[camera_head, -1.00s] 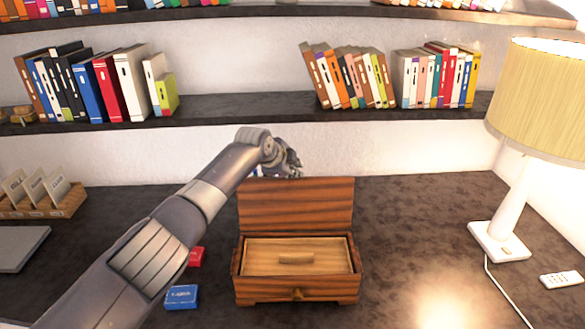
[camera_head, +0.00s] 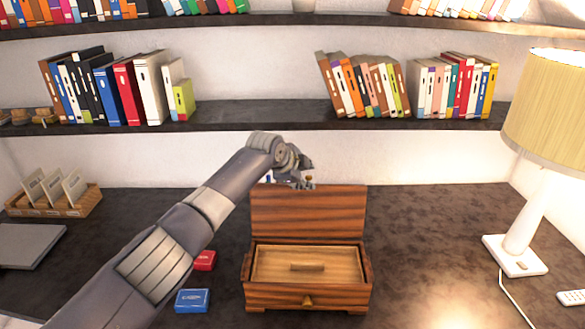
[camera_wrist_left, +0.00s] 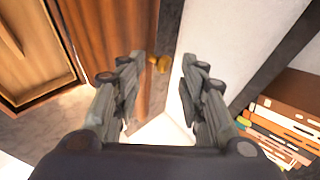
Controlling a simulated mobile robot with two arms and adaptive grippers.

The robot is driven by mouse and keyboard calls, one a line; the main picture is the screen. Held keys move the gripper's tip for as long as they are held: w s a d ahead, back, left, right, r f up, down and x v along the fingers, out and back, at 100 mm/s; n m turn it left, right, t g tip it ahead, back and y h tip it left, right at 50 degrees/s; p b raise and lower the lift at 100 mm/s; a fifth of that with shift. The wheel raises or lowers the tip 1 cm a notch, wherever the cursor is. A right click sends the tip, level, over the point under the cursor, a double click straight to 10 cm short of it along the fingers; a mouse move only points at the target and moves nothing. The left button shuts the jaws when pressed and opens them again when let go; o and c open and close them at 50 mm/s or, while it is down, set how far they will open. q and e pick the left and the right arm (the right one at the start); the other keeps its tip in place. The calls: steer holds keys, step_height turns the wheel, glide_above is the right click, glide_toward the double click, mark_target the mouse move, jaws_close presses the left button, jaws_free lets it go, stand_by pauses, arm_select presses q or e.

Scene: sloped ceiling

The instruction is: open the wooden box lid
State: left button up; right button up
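The wooden box (camera_head: 270,296) stands on the dark desk. Its lid (camera_head: 308,212) is raised upright at the back, leaving the inside visible. My left gripper (camera_head: 297,174) is at the lid's top edge, slightly left of its middle, partly hidden behind it. In the left wrist view my gripper (camera_wrist_left: 155,95) is open, its two fingers apart with nothing between them. The lid (camera_wrist_left: 115,35) passes beside the left-hand finger. A small brass knob (camera_wrist_left: 158,64) on the lid's edge lies just beyond the fingertips. My right gripper is not in view.
Inside the box is an inner wooden panel (camera_head: 335,266) with a handle. Red (camera_head: 205,261) and blue (camera_head: 193,301) small boxes lie left of it, near my arm. A lamp (camera_head: 520,245) stands at right. A bookshelf (camera_head: 250,124) runs above.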

arm_select(q)
steer(key=v, duration=1.1)
steer(key=shift+a+f, duration=0.1)
